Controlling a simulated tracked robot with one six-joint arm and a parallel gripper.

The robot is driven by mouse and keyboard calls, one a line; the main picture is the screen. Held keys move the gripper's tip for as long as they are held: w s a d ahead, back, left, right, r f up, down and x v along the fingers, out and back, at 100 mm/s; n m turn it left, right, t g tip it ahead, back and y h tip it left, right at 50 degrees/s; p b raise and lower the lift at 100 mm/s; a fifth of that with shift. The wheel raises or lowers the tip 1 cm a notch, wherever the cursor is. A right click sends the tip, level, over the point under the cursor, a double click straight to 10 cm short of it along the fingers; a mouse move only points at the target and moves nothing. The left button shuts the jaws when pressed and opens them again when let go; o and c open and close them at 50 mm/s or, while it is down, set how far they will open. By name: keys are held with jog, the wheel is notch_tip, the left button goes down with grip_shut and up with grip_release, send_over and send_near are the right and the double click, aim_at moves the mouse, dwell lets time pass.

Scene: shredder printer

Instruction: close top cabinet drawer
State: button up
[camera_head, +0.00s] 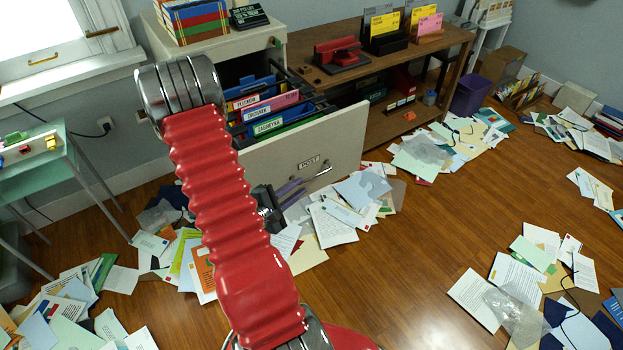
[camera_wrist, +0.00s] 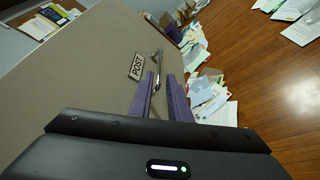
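The top cabinet drawer stands pulled out of the pale cabinet (camera_head: 225,48), with colored hanging folders (camera_head: 265,105) inside. Its flat front (camera_head: 335,140) carries a "POST" label and a silver handle (camera_head: 323,171). In the wrist view the drawer front (camera_wrist: 85,70) fills the left, with the label (camera_wrist: 136,66) and handle (camera_wrist: 157,68) ahead of my fingers. My gripper (camera_head: 300,187) has purple fingers, which are apart in the wrist view (camera_wrist: 161,77). The handle shows in line with the gap between them; I cannot tell whether they touch it. My red arm hides part of the drawer.
A wooden shelf unit (camera_head: 440,42) stands right of the cabinet, with a red hole punch (camera_head: 338,52) on top. A green table (camera_head: 35,160) is at left. Scattered papers (camera_head: 340,212) lie under and around the drawer. Bare wooden floor (camera_head: 430,225) is open at center right.

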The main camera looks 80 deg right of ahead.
aim_at(312, 177)
jog(key=shift+x, duration=3.8)
jog(key=shift+a, duration=0.1)
grip_shut()
